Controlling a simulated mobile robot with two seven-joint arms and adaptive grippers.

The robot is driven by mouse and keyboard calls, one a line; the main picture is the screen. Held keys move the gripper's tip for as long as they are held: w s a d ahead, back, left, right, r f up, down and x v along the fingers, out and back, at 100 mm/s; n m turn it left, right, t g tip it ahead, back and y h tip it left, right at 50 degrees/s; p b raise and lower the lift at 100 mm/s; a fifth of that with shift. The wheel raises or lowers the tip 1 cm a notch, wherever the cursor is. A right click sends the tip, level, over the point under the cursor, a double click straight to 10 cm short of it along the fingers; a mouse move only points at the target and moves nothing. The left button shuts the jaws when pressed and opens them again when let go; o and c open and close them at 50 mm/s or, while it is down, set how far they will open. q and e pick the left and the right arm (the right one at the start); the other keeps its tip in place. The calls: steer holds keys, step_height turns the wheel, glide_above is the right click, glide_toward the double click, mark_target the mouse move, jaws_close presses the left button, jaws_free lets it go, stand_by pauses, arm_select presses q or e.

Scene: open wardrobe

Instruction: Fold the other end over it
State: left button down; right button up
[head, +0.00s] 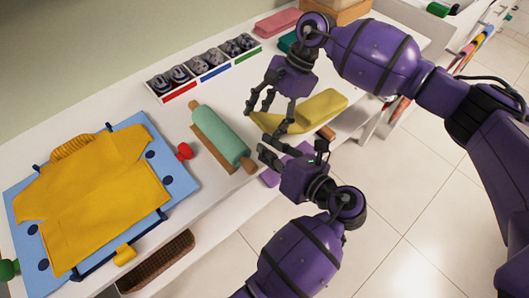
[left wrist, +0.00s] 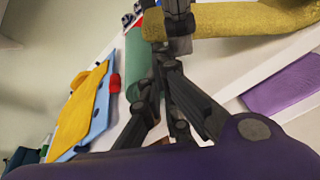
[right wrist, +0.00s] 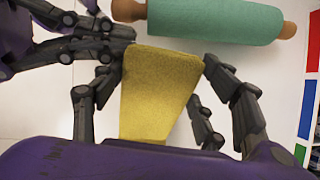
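The yellow cloth (head: 321,108) lies near the front edge of the white shelf. Its right part is a thick folded block, and a thinner flap reaches left between my grippers. My right gripper (head: 270,112) is open above the flap. In the right wrist view its fingers stand apart on either side of the cloth (right wrist: 160,85). My left gripper (head: 268,142) is low at the front edge, its fingertips close to the flap. In the left wrist view its fingers converge by the end of the cloth (left wrist: 240,20); whether they pinch it is hidden.
A green rolling pin (head: 220,135) lies just left of the grippers. A yellow shirt (head: 90,195) lies on a blue folding board (head: 160,170) farther left. A divided tray (head: 205,65) of dark rolled items stands behind. A purple cloth (head: 272,178) is below the front edge.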

steer(key=shift+o, duration=1.3)
steer(key=shift+s, duration=0.1)
arm_select(q)
steer(key=shift+f, duration=0.1)
arm_select(e)
steer(key=shift+r, duration=0.15)
